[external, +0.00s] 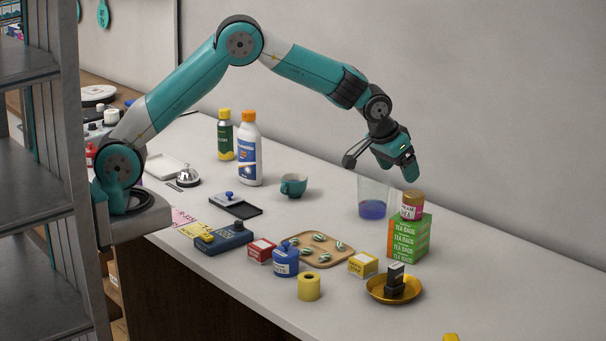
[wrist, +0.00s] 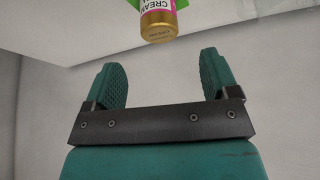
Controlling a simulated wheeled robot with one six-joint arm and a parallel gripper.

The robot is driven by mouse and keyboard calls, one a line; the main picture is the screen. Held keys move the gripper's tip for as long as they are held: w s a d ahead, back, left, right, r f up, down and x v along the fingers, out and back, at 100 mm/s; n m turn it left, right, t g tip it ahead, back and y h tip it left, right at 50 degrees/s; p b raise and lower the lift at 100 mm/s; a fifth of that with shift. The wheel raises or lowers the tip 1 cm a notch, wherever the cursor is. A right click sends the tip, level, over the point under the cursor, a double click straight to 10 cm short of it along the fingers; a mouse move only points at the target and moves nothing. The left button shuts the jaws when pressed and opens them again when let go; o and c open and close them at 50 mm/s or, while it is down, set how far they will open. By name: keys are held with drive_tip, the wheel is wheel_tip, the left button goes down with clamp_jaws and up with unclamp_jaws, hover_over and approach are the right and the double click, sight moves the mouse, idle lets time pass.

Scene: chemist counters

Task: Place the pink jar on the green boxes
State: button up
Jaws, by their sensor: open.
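The pink jar (external: 412,205) has a gold lid and stands upright on top of the green boxes (external: 409,241), a stack of tea bag boxes at the right of the counter. In the wrist view the jar (wrist: 158,22) shows its gold lid just beyond my fingertips, with a little of the green boxes (wrist: 133,10) behind it. My gripper (external: 392,165) is above and behind the jar, apart from it. In the wrist view its two fingers (wrist: 164,75) are spread wide with nothing between them.
A clear beaker with blue liquid (external: 372,207) stands just left of the green boxes. A wooden tray (external: 325,256) and a yellow box (external: 363,264) lie to the left. The counter right of the boxes is clear.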

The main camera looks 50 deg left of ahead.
drive_tip(key=s+a+r+n+g+y, duration=0.1)
drive_tip(key=s+a+r+n, duration=0.2)
drive_tip(key=a, duration=0.8)
drive_tip(key=s+a+r+y, duration=0.1)
drive_tip(key=s+a+r, duration=0.25)
drive_tip(key=a, duration=0.65)
drive_tip(key=s+a+r+n+g+y, duration=0.15)
drive_tip(key=s+a, duration=0.25)
drive_tip(key=a, duration=0.7)
drive_tip(key=s+a+n+g, duration=0.1)
drive_tip(key=s+a, duration=0.5)
drive_tip(key=s, duration=0.6)
drive_tip(key=s+a+n+g+y, duration=0.1)
drive_tip(key=s+a+n+g, duration=0.1)
drive_tip(key=s+a, duration=0.5)
drive_tip(key=s+n, duration=0.1)
drive_tip(key=s, duration=0.5)
